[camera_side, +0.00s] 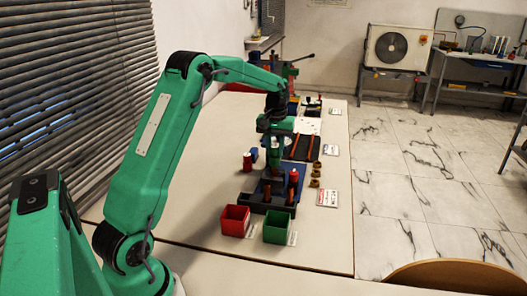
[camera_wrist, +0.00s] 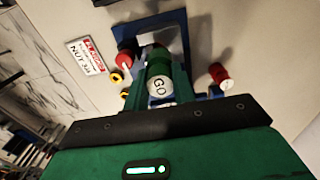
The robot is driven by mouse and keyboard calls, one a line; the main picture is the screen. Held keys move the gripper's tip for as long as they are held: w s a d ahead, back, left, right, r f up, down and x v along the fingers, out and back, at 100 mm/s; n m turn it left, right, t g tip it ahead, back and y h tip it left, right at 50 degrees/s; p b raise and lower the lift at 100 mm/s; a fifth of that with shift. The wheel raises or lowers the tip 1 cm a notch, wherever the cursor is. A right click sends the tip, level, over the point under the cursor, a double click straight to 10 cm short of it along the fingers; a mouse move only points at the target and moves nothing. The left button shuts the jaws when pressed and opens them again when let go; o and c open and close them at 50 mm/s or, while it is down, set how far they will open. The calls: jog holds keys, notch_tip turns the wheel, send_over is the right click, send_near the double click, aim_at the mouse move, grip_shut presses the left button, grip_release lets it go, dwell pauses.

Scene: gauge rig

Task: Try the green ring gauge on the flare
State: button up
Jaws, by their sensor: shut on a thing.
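The green ring gauge (camera_wrist: 158,70), with a white "GO" label, is in the wrist view in front of my gripper. My gripper (camera_side: 275,150) is shut on it, above the dark and blue rig in the side view. A copper-coloured upright piece (camera_side: 266,186) shows on the rig below my gripper. I cannot tell which part is the flare's mouth, nor whether the gauge touches it. A red piece (camera_side: 294,175) stands at the rig's right, and another red piece (camera_side: 247,161) stands to the left.
A red bin (camera_side: 235,220) and a green bin (camera_side: 276,228) stand in front of the rig. Several brass nuts (camera_side: 316,171) stand to its right, near a white and red card (camera_side: 327,198). A black pad with orange strips (camera_side: 302,147) lies behind. The table's front right is clear.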

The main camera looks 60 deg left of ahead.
aim_at(276, 147)
jog(key=shift+r, duration=2.3)
jog(key=shift+d, duration=0.15)
jog(key=s+d+m, duration=0.4)
jog(key=d, duration=0.7)
jog(key=s+d+m, duration=0.4)
jog(key=d+m, duration=0.1)
jog(key=d, duration=0.7)
jog(key=shift+s+r, duration=0.2)
jog(key=shift+r, duration=0.05)
jog(key=shift+a, duration=0.1)
